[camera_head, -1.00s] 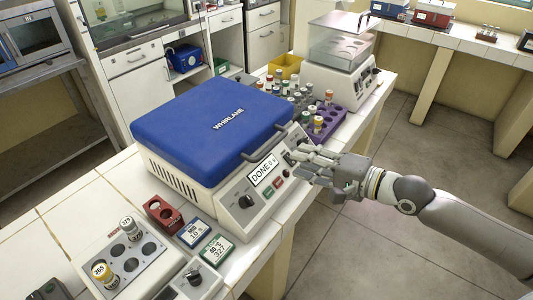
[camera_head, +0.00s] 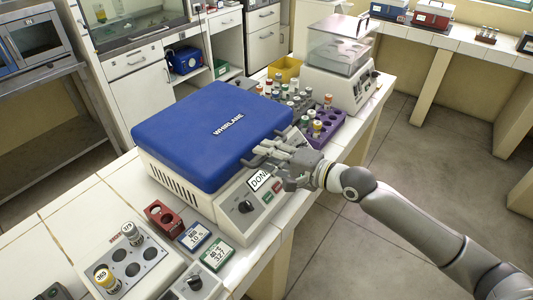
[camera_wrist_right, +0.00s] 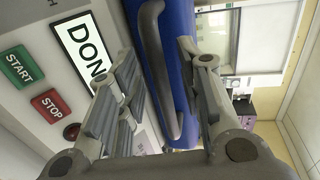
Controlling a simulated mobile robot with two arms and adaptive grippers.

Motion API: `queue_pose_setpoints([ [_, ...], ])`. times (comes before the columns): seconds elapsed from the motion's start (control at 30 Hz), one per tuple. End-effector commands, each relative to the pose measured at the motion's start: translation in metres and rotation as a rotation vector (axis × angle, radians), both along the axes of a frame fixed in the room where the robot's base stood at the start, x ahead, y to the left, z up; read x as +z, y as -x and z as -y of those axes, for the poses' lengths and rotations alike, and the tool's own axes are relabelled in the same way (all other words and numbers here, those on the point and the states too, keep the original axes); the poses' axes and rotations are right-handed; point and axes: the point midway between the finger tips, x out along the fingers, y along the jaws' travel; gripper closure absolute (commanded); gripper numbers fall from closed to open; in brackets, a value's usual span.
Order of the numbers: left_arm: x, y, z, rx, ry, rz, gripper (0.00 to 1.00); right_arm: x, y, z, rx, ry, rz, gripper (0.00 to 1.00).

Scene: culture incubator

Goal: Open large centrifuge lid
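The large centrifuge (camera_head: 185,185) stands on the white tiled bench with its blue lid (camera_head: 200,130) closed. A dark grey bar handle (camera_wrist_right: 153,60) runs along the lid's front edge. My right gripper (camera_head: 262,155) is at the front of the centrifuge, over the panel and close to the handle. In the right wrist view its fingers (camera_wrist_right: 157,60) are apart, with the handle showing between them; I cannot tell whether they touch it. The display (camera_wrist_right: 85,48) reads "DON", its end hidden by a finger. My left gripper is not in view.
A purple tube rack (camera_head: 325,130) and a clear-lidded device (camera_head: 340,75) stand behind the gripper on the right. A red block (camera_head: 163,217), two small timers and a tube block (camera_head: 125,262) lie in front on the left. Open floor lies to the right.

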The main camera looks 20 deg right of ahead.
Motion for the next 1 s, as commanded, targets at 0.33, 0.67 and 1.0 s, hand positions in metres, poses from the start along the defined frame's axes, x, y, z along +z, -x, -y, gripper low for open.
queue_pose_setpoints([
  [0.33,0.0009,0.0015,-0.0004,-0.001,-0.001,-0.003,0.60,-0.0019,-0.0059,-0.0051,0.000,0.001,0.000,0.66],
  [0.67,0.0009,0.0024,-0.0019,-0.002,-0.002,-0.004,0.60,-0.0018,-0.0057,-0.0049,0.001,0.001,0.000,1.00],
  [1.0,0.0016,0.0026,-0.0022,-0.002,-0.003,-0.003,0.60,-0.0013,-0.0056,-0.0048,0.000,0.002,-0.001,1.00],
])
